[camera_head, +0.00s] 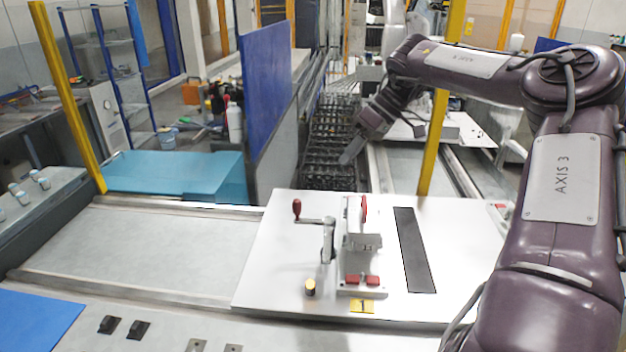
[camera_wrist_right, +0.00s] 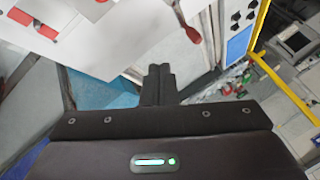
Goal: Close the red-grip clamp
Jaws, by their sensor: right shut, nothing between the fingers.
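The red-grip clamp stands on the white board (camera_head: 262,268); its grey post (camera_head: 328,240) is upright. A thin lever runs left from the post to the red grip (camera_head: 297,209), which points up. In the right wrist view the red grip (camera_wrist_right: 193,34) shows at the top, right of the fingers. My right gripper (camera_head: 352,152) is shut and empty, above and beyond the far edge of the board, apart from the clamp. Its shut fingers (camera_wrist_right: 158,72) also show in the right wrist view. My left gripper is not in view.
A grey fixture (camera_head: 361,242) with red pads stands just right of the clamp. A small yellow-topped peg (camera_head: 310,287) is in front. A black strip (camera_head: 414,250) lies on the board's right. A blue panel (camera_head: 266,100) and a yellow post (camera_head: 441,100) rise behind the board.

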